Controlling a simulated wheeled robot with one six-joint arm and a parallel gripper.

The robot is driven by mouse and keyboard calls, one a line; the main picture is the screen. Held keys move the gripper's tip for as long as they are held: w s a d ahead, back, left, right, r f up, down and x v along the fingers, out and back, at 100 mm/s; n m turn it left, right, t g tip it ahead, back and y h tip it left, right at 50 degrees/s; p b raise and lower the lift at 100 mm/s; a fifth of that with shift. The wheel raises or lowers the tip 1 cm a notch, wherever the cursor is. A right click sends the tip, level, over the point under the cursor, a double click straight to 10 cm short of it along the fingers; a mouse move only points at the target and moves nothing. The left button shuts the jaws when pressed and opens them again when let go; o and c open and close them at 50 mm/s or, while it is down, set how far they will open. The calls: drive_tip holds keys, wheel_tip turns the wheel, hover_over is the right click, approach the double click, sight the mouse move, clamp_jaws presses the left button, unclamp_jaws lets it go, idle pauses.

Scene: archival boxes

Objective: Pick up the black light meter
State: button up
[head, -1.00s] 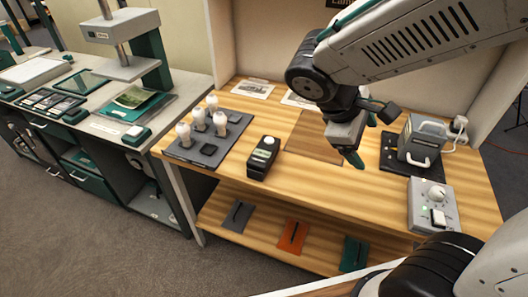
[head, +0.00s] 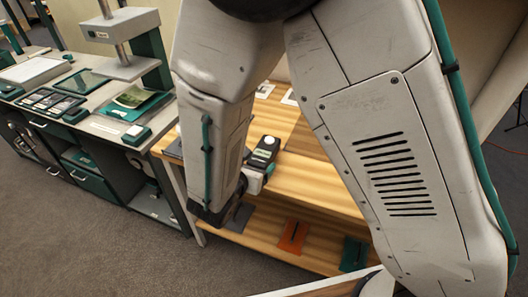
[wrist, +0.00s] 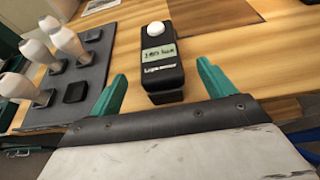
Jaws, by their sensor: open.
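The black light meter (wrist: 162,72) lies on the wooden table in the wrist view. It has a white dome at its far end and a lit display with text. My gripper (wrist: 160,84) is open, its two green fingers on either side of the meter's near end, with a gap on both sides. I cannot tell how high the fingers are above the table. In the head view the meter (head: 264,150) shows between my arm links, with part of my gripper (head: 254,181) at its near side; most of the gripper is hidden there.
A dark mat (wrist: 93,79) with several pale bulb-like pieces stands left of the meter. A brown board (wrist: 215,14) lies to the right. The lower shelf holds an orange sleeve (head: 293,237) and a green sleeve (head: 354,254). Bare wood surrounds the meter.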

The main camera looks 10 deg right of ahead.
sight(261, 154)
drive_tip(key=x, duration=0.6)
drive_tip(key=shift+w+d, duration=0.15)
drive_tip(key=shift+w, duration=0.1)
drive_tip(key=shift+c, duration=0.3)
drive_tip(key=c, duration=1.1)
drive_tip(key=shift+r, duration=0.15)
